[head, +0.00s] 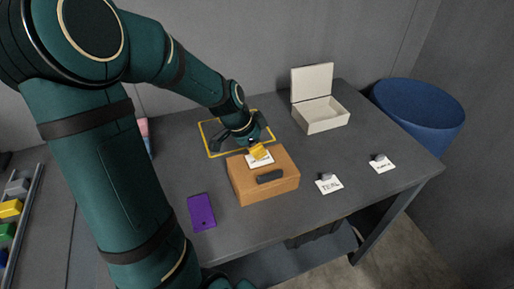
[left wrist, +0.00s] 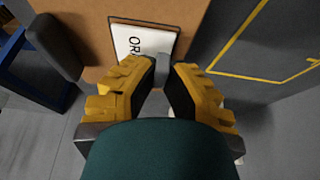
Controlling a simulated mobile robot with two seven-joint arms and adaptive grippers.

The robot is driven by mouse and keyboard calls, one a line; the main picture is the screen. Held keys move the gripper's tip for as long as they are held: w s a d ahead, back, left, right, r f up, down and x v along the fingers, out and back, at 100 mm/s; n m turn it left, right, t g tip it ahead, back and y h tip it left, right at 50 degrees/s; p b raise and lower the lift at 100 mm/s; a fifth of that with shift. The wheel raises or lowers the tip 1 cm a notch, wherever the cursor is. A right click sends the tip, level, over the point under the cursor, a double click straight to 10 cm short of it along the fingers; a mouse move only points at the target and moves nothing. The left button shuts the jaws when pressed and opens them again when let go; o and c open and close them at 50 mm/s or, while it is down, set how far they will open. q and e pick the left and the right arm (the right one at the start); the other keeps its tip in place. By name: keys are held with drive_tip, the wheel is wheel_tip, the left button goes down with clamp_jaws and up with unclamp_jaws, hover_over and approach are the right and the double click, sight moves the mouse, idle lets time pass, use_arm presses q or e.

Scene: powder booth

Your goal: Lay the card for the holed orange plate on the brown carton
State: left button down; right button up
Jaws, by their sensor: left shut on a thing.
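The white card (head: 261,161) is at the top of the brown carton (head: 248,188), below my left gripper (head: 258,151). In the left wrist view the card (left wrist: 132,43) shows the letters "OR"; the rest of its word is hidden. My left gripper (left wrist: 163,80) has its yellow fingers shut on the card's small grey block (left wrist: 165,68). The card looks flat over the carton top (left wrist: 85,20), with a dark border around it; I cannot tell whether it touches. No orange plate is visible. My right gripper is not in view.
A card reading "TEAL" (head: 329,187) and another card (head: 383,166) lie at the right. A purple plate (head: 202,212) with a small hole lies left of the carton. An open white box (head: 322,116) stands behind, near a blue bin (head: 418,112). A yellow outline (head: 205,138) marks the table.

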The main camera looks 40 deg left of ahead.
use_arm(q)
drive_tip(key=shift+f, duration=0.15)
idle(0.6)
drive_tip(key=c, duration=1)
unclamp_jaws()
drive_tip(key=v, duration=1.2)
